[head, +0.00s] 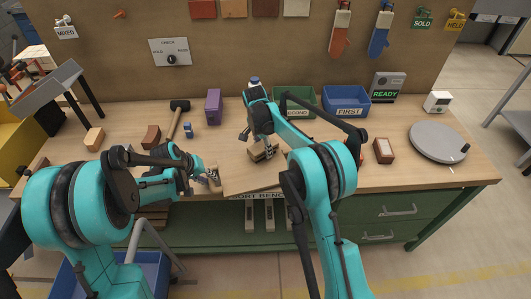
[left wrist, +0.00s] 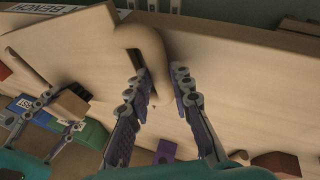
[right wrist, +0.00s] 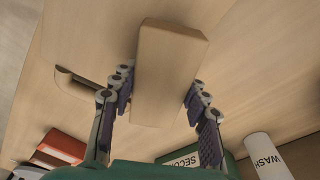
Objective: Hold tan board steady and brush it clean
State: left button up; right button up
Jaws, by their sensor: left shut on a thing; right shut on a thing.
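The tan board (head: 245,182) lies at the front edge of the bench, below my two grippers. My left gripper (left wrist: 157,88) is shut on the board's curved wooden handle (left wrist: 150,52) at the board's left end. My right gripper (right wrist: 158,90) is shut on a tan wooden block (right wrist: 170,72), which looks like the brush's back. The block (head: 258,154) is over the far part of the board in the head view. Its underside and any bristles are hidden, so I cannot tell whether it touches the board.
A green bin (head: 294,101) and a blue bin (head: 346,102) stand at the back. A purple box (head: 213,106), a mallet (head: 178,112) and bricks (head: 151,137) are on the left. A boxed brick (head: 383,150) and a round grey plate (head: 438,142) are on the right.

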jog(key=shift+r, duration=4.15)
pick_arm(q)
jog(key=o, duration=1)
jog(key=v, duration=1.2)
